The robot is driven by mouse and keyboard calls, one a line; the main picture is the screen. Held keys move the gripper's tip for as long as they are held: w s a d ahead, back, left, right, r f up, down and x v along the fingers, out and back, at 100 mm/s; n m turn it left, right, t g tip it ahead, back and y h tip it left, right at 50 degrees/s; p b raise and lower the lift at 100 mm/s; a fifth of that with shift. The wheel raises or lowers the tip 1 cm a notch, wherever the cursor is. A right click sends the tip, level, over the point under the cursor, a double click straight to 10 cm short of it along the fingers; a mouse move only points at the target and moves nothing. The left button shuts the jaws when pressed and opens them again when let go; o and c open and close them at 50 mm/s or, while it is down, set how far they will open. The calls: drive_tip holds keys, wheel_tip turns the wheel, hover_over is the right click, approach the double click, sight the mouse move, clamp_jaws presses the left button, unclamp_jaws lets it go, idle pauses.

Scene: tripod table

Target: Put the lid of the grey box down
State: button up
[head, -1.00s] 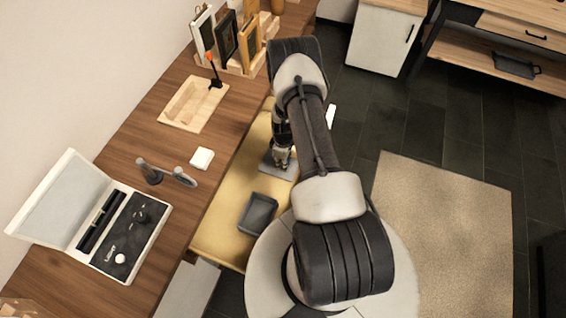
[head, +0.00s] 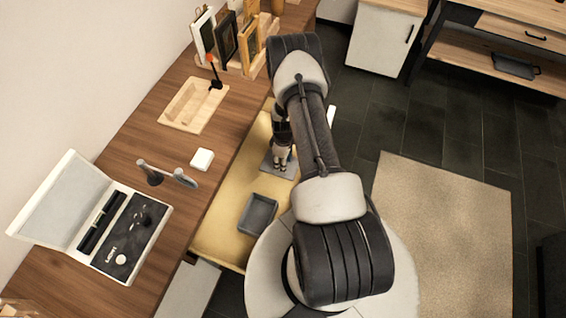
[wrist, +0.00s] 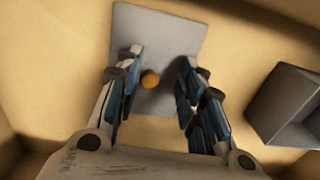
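The flat grey lid (head: 268,166) lies in the open drawer under my gripper (head: 282,163). In the wrist view the lid (wrist: 163,30) shows a small round orange knob (wrist: 150,79). My gripper's blue-padded fingers (wrist: 155,85) stand apart on either side of the knob, with gaps showing on both sides. The open grey box (head: 258,214) stands in the same drawer, nearer the bottom of the head view and apart from the lid. It also shows at the right edge of the wrist view (wrist: 288,105). My arm hides part of the lid in the head view.
The yellowish drawer (head: 224,236) is pulled out from the wooden desk (head: 130,135). On the desk are a white case with a raised lid (head: 63,200), a wooden tray (head: 190,108), a small white block (head: 202,159) and a rack of frames (head: 232,62).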

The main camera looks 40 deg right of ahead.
drive_tip(key=w+a+r+m+t+p, duration=0.1)
drive_tip(key=w+r, duration=0.1)
drive_tip(key=r, duration=1)
drive_tip(key=w+a+r+p, duration=0.1)
drive_tip(key=w+a+r, duration=0.1)
drive_tip(key=r, duration=1.1)
drive_tip(key=s+a+r+m, duration=0.1)
drive_tip(key=a+r, duration=0.2)
drive_tip(key=r, duration=0.3)
drive_tip(key=s+a+r+t, duration=0.1)
drive_tip(key=a+r, duration=0.1)
drive_tip(key=r, duration=0.5)
drive_tip(key=s+a+r+m, duration=0.1)
drive_tip(key=a+r, duration=0.2)
drive_tip(key=r, duration=0.3)
drive_tip(key=s+a+r+m+t, duration=0.1)
drive_tip(key=s+a+r, duration=0.4)
drive_tip(key=s, duration=0.4)
drive_tip(key=s+a+r+m+t, duration=0.1)
drive_tip(key=s+a+r+m, duration=0.1)
drive_tip(key=s+a+r, duration=0.3)
drive_tip(key=s+r, duration=0.3)
drive_tip(key=s, duration=0.2)
drive_tip(key=shift+a+t, duration=0.3)
drive_tip(key=shift+t, duration=0.1)
drive_tip(key=shift+s+f, duration=0.1)
drive_tip(key=shift+f, duration=0.25)
